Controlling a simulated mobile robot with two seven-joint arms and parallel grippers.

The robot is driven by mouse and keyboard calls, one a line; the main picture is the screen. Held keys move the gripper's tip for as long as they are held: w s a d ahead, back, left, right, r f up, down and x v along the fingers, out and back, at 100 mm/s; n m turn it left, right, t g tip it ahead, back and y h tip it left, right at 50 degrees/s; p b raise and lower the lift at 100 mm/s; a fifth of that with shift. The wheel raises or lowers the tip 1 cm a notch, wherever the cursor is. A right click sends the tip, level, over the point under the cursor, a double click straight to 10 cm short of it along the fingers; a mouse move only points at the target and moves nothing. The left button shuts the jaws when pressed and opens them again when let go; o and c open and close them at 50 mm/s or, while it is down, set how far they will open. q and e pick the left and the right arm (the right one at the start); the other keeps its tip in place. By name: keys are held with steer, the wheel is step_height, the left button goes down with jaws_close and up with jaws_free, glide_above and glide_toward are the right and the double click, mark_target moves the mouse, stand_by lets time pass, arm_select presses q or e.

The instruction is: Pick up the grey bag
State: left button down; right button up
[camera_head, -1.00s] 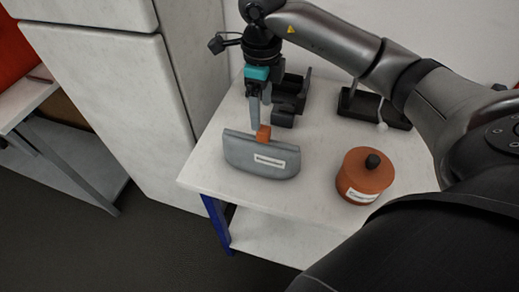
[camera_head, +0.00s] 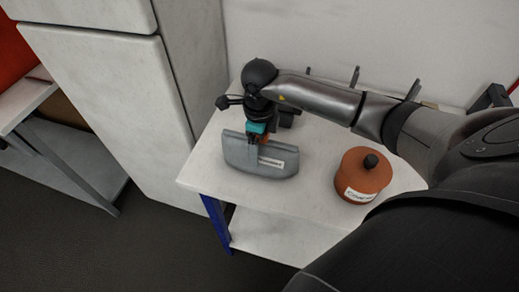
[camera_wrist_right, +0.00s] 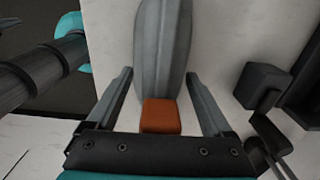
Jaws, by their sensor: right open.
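The grey bag (camera_head: 262,158) stands on the white table, with a white label on its front and an orange tab at its top. It also shows between the fingers in the right wrist view (camera_wrist_right: 163,50), with the orange tab (camera_wrist_right: 161,116) nearer the palm. My right gripper (camera_wrist_right: 158,75) is open, pointing down over the bag, one finger on each side of it with visible gaps. In the head view the right gripper (camera_head: 254,150) hides part of the bag's top edge and tab. My left gripper is not in view.
A terracotta pot (camera_head: 364,177) with a black knob and white label stands right of the bag on the white table (camera_head: 315,205). Dark holders are behind, partly hidden by my arm. A grey-white cabinet (camera_head: 105,105) stands close at the left.

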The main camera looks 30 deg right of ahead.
jaws_close()
stand_by(0.7)
